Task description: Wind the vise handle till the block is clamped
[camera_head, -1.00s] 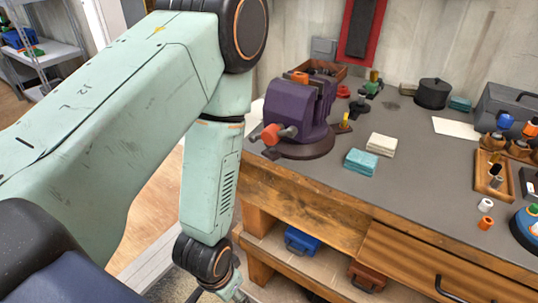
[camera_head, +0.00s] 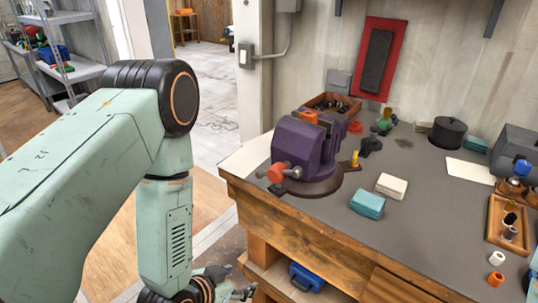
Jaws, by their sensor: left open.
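The purple vise (camera_head: 296,147) stands on a round base near the left end of the workbench. Its handle (camera_head: 277,173) has a red-orange knob and a grey end and sticks out on the near left side. A small orange block (camera_head: 307,116) shows at the top of the vise by the jaws; I cannot tell whether the jaws touch it. My left gripper (camera_head: 244,292) is low at the bottom edge, below the bench top and apart from the handle. It is open and partly cut off by the frame. My right gripper is not in view.
The workbench (camera_head: 330,225) has a wooden front edge between my left arm and the vise. Teal (camera_head: 367,204) and cream (camera_head: 391,186) stacks lie right of the vise. A wooden bin (camera_head: 331,106) stands behind it. A blue case (camera_head: 306,278) sits on the lower shelf.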

